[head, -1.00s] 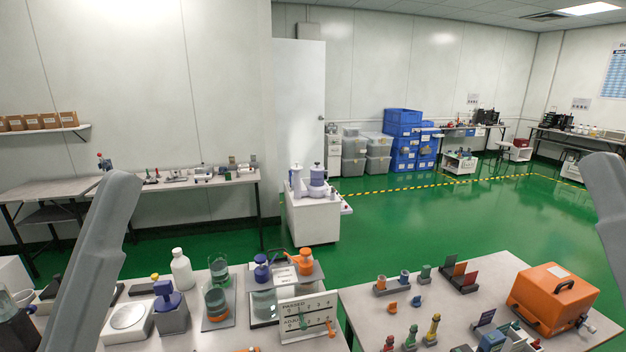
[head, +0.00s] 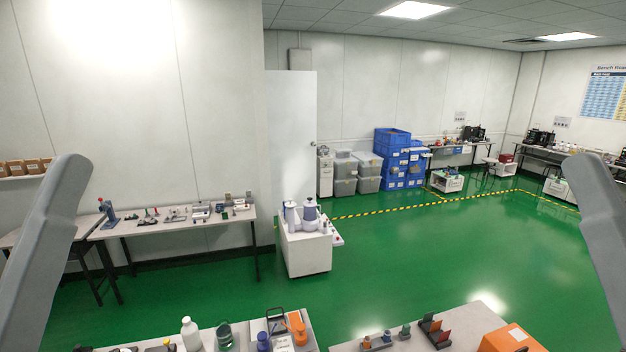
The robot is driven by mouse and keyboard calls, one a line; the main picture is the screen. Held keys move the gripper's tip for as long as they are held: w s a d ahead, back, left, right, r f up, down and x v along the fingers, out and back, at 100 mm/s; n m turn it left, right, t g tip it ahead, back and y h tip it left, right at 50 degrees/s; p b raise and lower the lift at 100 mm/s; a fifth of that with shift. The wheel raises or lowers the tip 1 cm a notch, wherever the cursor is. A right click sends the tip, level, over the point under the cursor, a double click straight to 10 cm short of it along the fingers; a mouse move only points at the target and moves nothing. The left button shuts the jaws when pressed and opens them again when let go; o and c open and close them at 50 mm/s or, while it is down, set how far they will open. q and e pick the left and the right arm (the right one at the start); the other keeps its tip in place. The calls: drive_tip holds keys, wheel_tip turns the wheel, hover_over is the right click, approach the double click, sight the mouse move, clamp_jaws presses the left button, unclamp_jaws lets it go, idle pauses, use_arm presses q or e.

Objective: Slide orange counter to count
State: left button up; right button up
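The orange counter and its counting board are not in this view; the front benches are cut off by the bottom edge. Only grey arm links of mine show, at the far left and far right. Neither of my grippers is in view.
The near right bench holds an orange case (head: 510,340) and small coloured holders (head: 433,331). Beyond, the green floor (head: 400,255) is open around a white cart (head: 305,252).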

use_arm(q)
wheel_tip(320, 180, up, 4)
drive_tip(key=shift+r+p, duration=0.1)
drive_tip(key=shift+p, duration=0.75)
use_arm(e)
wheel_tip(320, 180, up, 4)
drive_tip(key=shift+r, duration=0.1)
